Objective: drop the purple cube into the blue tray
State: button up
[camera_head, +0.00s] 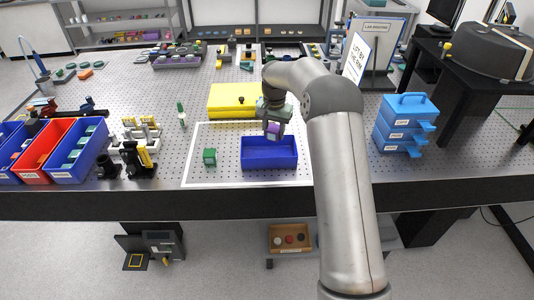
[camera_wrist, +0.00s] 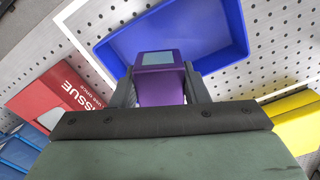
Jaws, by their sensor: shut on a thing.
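The purple cube (camera_head: 273,129) is held between the fingers of my gripper (camera_head: 273,126), above the blue tray. In the wrist view the purple cube (camera_wrist: 160,80) sits between the two dark fingers of my gripper (camera_wrist: 160,88), with a pale patch on its far face. The blue tray (camera_head: 270,162) lies on the perforated table, inside a white outlined area, and looks empty where it shows. In the wrist view the blue tray (camera_wrist: 222,38) is beyond the cube, partly hidden by it.
A green cube (camera_head: 209,157) stands left of the tray. A yellow case (camera_head: 232,99) lies behind it. Red and blue bins (camera_head: 48,150) stand at the left. Blue stacked drawers (camera_head: 405,123) stand at the right. The table's front edge (camera_head: 200,203) is close.

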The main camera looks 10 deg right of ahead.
jog(key=shift+f+b, duration=1.45)
jog(key=shift+f, duration=1.3)
jog(key=o, duration=1.2)
jog(key=shift+c, duration=0.2)
notch_tip(320, 180, up, 18)
jog(key=b, duration=0.2)
jog(key=shift+f, duration=0.25)
jog(key=shift+s, duration=0.1)
